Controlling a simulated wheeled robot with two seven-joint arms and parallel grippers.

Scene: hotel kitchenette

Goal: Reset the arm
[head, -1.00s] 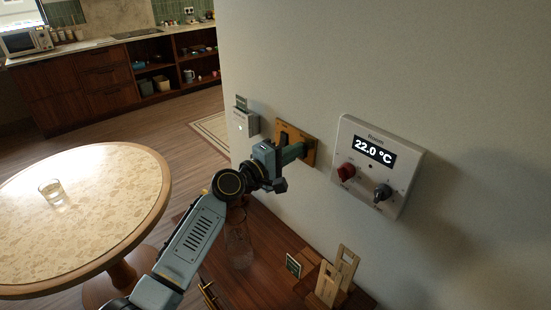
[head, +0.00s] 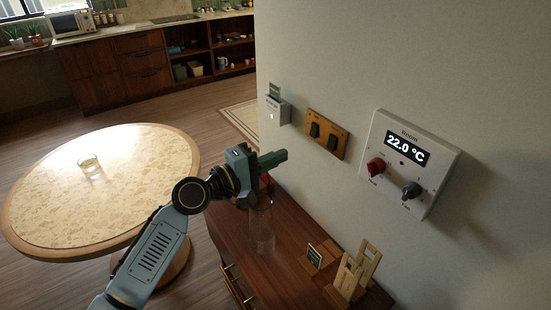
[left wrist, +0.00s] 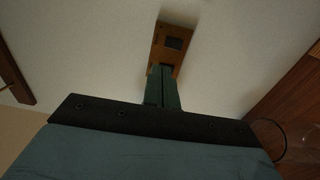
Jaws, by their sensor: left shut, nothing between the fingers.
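My left gripper (head: 273,160) is shut and empty. In the head view it is held in the air in front of the wall, to the left of and below the wooden switch plate (head: 341,147), apart from it. Its green fingers (left wrist: 163,88) also show in the left wrist view, together and pointing at the switch plate (left wrist: 185,33), whose lower part they hide. The plate carries two dark rocker switches in the head view. My right gripper is in neither view.
A white thermostat (head: 440,180) reading 22.0 °C is on the wall at right, and a small card holder (head: 277,110) at left. Below stands a wooden cabinet (head: 285,225) with a glass vase (head: 262,232) and wooden stands (head: 352,275). A round table (head: 60,220) with a glass (head: 89,164) is at left.

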